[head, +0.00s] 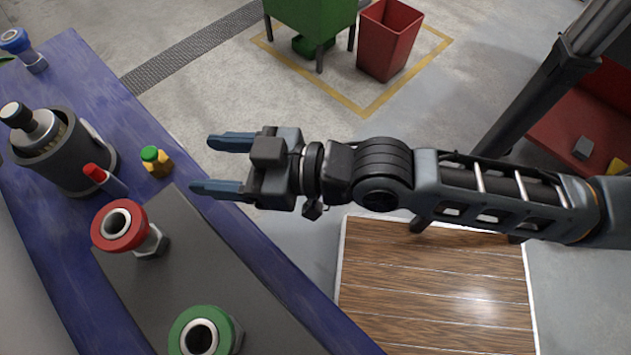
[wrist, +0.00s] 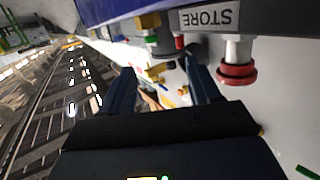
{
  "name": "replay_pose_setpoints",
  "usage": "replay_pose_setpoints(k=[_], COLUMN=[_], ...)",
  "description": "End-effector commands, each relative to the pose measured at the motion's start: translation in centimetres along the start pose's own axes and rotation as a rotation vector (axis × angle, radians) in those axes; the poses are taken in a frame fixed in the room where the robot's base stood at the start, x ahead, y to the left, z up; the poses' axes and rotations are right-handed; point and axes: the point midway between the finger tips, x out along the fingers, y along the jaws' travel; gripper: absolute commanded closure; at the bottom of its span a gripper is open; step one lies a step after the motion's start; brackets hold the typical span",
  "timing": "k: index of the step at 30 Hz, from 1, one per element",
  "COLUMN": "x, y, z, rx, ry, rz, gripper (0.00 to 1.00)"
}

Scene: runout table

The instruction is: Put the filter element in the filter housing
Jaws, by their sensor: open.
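The filter housing (head: 78,163) is a dark grey open-topped cup on the blue table at the left of the head view. The filter element (head: 38,128) is inside it, with a grey cap and black knob above the rim and a strip of tan pleats showing. Its lower part is hidden by the housing wall. My gripper (head: 212,165) is open and empty, well to the right of the housing, past the table's edge. Its two blue fingers also show in the wrist view (wrist: 160,72), with nothing held between them.
A red-ringed fitting (head: 120,226) and a green-ringed fitting (head: 203,335) stand on a grey plate (head: 205,262). A blue-topped fitting (head: 22,48) is at the far left.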

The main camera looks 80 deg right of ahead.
Motion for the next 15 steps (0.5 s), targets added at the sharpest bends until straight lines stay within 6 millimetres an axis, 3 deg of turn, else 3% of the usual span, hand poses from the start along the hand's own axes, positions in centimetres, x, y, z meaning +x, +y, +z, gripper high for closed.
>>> replay_pose_setpoints(k=[3,9,15], x=[-4.7,-11.3,-14.9], y=[-0.3,-0.9,-1.4], z=[1.7,2.7,2.6], rx=[-0.003,-0.01,-0.012], ry=[-0.047,-0.098,-0.125], rz=[0.008,0.004,-0.01], gripper=[0.38,0.38,0.38])
